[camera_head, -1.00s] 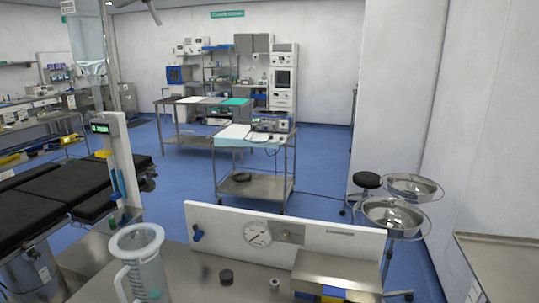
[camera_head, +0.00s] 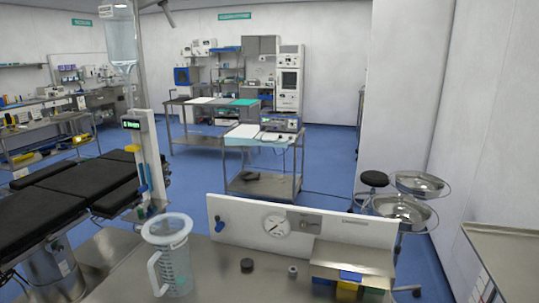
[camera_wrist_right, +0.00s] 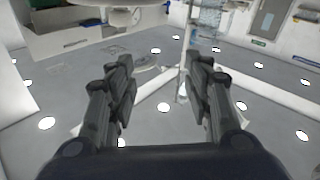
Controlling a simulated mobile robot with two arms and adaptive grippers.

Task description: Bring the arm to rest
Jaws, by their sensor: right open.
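My right gripper (camera_wrist_right: 158,88) shows in the right wrist view. Its two dark fingers stand apart with nothing between them. Beyond the fingers are a grey surface with round lights and pale walls, seen at an odd angle. No arm or gripper of mine shows in the head view, so my left gripper is out of sight.
A steel table (camera_head: 215,270) in front bears a clear jug (camera_head: 172,262), a black cap (camera_head: 247,266), a small metal piece (camera_head: 293,271) and a gauge panel (camera_head: 330,228). A black operating table (camera_head: 80,187) stands left. A trolley (camera_head: 262,183) and steel basins (camera_head: 405,212) stand farther back.

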